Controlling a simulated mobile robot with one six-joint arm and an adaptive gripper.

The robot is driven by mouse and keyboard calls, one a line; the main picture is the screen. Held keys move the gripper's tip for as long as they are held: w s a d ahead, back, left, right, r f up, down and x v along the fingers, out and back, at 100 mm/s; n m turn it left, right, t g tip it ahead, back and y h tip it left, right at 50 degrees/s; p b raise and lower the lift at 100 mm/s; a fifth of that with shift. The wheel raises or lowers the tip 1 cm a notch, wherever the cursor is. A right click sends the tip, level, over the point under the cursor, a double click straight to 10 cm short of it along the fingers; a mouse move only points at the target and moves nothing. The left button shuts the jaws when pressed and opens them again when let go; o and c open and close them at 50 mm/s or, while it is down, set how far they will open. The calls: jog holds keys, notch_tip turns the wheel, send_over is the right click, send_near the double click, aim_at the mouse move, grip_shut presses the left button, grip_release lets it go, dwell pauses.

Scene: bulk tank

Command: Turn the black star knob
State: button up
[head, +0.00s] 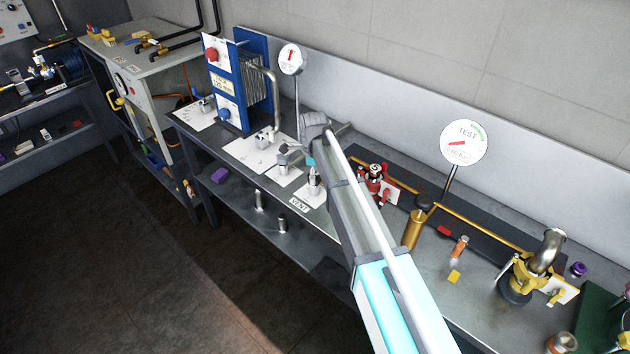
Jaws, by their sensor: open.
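No knob shows a clear star shape at this size. My gripper (284,160) is small and partly hidden by the wrist, above the white plates left of my arm. It is open, and nothing shows in it. It is well left of the dark knob.
The metal bench (478,297) carries a red fitting (375,186), a round TEST gauge (464,143) and a yellow clamped pipe elbow (543,262). A blue plate stack (252,75) and a smaller gauge (292,59) stand left. The floor in front is clear.

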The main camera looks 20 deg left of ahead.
jog(key=shift+f, duration=0.4)
jog(key=shift+c, duration=0.2)
jog(key=c, duration=1.1)
